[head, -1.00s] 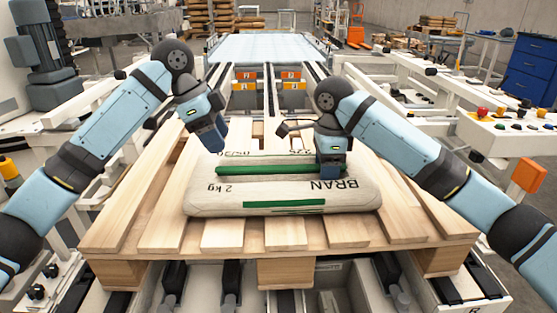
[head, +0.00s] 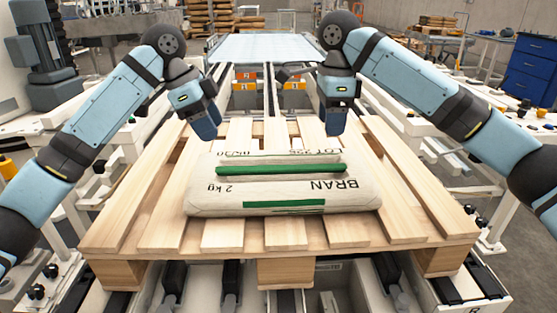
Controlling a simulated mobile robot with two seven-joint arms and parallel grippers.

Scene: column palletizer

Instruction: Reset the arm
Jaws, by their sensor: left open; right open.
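A cream bran sack (head: 280,186) with green stripes and printed text lies flat on the wooden pallet (head: 132,205), near its front middle. My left gripper (head: 207,132) is open and empty, above the left rear part of the pallet and apart from the sack. My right gripper (head: 335,128) is open and empty, raised above the pallet behind the right rear corner of the sack. The gap between the fingers of each gripper is hard to see from here.
A conveyor (head: 262,47) runs away behind the pallet. White machine frames stand on both sides. A blue drawer cabinet (head: 533,70) stands at the far right, and stacked sacks (head: 210,14) show at the back. The pallet has bare slats around the sack.

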